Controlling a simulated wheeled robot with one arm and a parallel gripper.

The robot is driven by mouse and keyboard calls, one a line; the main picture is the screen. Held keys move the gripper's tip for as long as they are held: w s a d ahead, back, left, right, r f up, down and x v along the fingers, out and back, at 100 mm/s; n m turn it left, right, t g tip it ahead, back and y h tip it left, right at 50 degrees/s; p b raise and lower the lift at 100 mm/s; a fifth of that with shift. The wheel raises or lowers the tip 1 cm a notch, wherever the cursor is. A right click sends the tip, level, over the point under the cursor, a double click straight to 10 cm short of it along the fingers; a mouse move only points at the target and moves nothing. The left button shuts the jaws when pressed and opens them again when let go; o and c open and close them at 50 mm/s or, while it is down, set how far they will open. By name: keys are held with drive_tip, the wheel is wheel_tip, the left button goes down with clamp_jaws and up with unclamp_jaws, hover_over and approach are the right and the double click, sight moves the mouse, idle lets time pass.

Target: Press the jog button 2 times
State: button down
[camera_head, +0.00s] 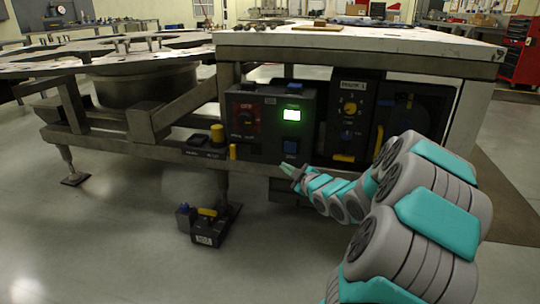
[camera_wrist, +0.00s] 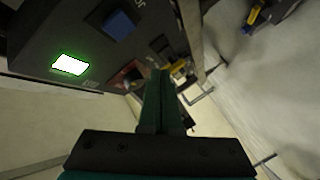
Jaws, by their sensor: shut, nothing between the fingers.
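A blue square button (camera_head: 291,147) sits low on the front of the dark control box, below a lit display. I take it for the jog button; its label is too small to read here. In the wrist view the blue button (camera_wrist: 118,25) stands at the top, with partly cut-off lettering beside it. My gripper (camera_head: 287,169) is just below and slightly left of that button in the head view. In the wrist view its green fingers (camera_wrist: 160,80) are together and empty, apart from the button in the picture. Whether the tips touch the box cannot be told.
The bright green-white display (camera_head: 291,115) is lit. A red-faced dial (camera_head: 246,119) is left of it, and a yellow-knob panel (camera_head: 350,108) right. A small dark box with a yellow part (camera_head: 208,228) stands on the floor. The table edge (camera_head: 360,52) overhangs the panels.

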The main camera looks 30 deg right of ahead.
sight(290, 147)
drive_tip(key=shift+s+a+r+n+t, duration=0.1)
drive_tip(key=shift+a+r+n+t, duration=0.2)
drive_tip(key=shift+t, duration=0.2)
drive_tip(key=shift+d, duration=0.15)
drive_tip(key=w+d+p, duration=0.6)
drive_tip(key=shift+d, duration=0.2)
idle(2.2)
drive_tip(key=shift+w+d, duration=0.2)
drive_tip(key=shift+d, duration=0.1)
